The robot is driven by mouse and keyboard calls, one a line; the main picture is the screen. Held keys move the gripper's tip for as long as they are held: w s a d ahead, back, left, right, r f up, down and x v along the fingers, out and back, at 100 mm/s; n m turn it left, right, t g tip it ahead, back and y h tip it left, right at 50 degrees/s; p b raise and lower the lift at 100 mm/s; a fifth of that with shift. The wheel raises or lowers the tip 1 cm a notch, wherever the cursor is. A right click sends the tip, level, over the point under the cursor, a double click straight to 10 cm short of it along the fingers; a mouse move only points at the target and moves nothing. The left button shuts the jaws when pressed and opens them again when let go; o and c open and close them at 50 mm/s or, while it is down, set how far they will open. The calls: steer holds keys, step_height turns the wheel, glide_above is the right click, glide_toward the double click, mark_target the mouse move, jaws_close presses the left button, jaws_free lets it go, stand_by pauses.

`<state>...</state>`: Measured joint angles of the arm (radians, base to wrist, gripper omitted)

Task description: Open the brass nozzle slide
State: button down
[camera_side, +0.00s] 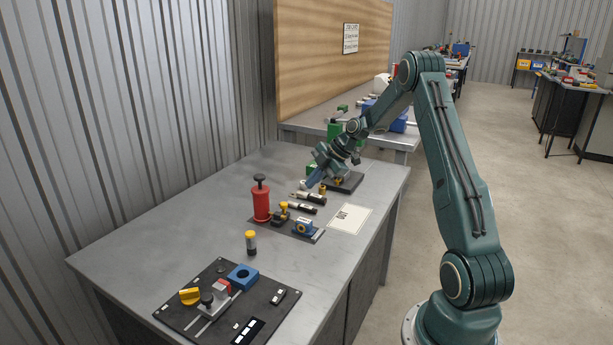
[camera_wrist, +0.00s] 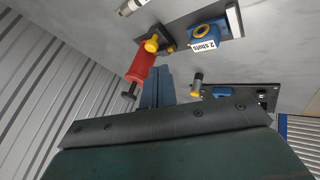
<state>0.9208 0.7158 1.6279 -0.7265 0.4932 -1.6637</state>
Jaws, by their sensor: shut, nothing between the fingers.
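A brass-yellow fitting (camera_side: 283,206) stands on a dark base plate beside a red cylinder (camera_side: 261,203) with a black knob. It also shows in the wrist view (camera_wrist: 152,45), close to the red cylinder (camera_wrist: 142,68). I cannot tell for certain that this fitting is the nozzle slide, or whether it is open. My gripper (camera_side: 310,184) is above the table, behind and right of the fitting in the side view, and apart from it. Its blue-grey fingers (camera_wrist: 156,76) are shut and empty.
A blue gauge (camera_side: 304,228), marked "2 shots" in the wrist view (camera_wrist: 206,37), shares the base plate. A yellow-capped tube (camera_side: 251,243) stands nearer. Dark cylinders (camera_side: 308,198) lie by my gripper. A black board (camera_side: 190,315) with a yellow knob is at the front; the table's left side is clear.

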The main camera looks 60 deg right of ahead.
steer(key=m+g+h, duration=0.2)
steer(key=m+g, duration=0.1)
steer(key=m, duration=0.6)
glide_toward(282, 214)
steer(key=w+d+r, duration=0.2)
steer(key=d+r, duration=0.1)
steer(key=shift+w+a+r+m, duration=0.1)
steer(key=shift+w+a+m, duration=0.05)
steer(key=shift+w+m, duration=0.7)
steer(key=shift+s, duration=0.1)
steer(key=shift+x, duration=5)
steer(key=shift+s, duration=0.15)
